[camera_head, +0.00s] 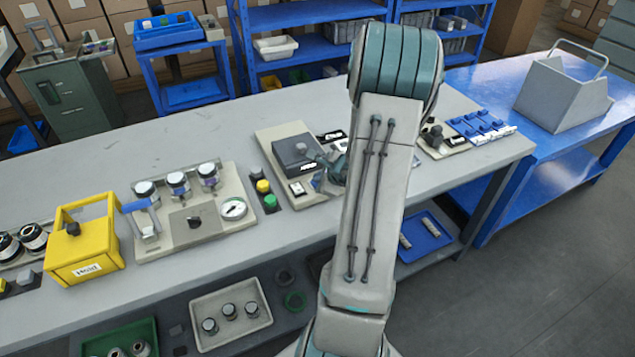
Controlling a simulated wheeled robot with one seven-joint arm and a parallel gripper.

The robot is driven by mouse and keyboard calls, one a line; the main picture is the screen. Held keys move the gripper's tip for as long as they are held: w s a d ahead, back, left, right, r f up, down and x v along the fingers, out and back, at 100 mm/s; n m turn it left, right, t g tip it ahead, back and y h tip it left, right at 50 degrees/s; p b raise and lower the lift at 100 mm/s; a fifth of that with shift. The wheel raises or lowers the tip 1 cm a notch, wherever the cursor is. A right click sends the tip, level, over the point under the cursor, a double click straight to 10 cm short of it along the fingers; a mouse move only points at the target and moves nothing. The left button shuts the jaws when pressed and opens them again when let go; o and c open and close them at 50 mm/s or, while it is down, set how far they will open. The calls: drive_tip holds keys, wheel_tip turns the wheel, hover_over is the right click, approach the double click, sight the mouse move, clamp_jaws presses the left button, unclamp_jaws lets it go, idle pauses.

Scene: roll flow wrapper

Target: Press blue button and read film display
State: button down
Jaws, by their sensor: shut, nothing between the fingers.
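My arm rises through the middle of the view and covers part of the bench. My gripper (322,160) shows just left of the arm, partly hidden behind it, shut and empty. It is over a beige panel (268,138) that carries a dark grey box (296,157). The fingertips are close to the box's right side; I cannot tell whether they touch anything. A small dark display-like piece (331,136) is behind the box, too small to read. I cannot make out a blue button for certain; it may be hidden by my gripper or arm.
Left of the panel stand a strip with yellow and green buttons (269,202), a fixture plate with a gauge (233,208) and a yellow box labelled Hold (85,245). A board with blue pieces (478,127) is at right. The bench's back left is clear.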

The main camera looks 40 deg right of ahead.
idle(0.4)
drive_tip(key=shift+r+p, duration=0.45)
drive_tip(key=shift+r, duration=0.3)
drive_tip(key=shift+r+p, duration=1.65)
drive_tip(key=shift+r, duration=0.9)
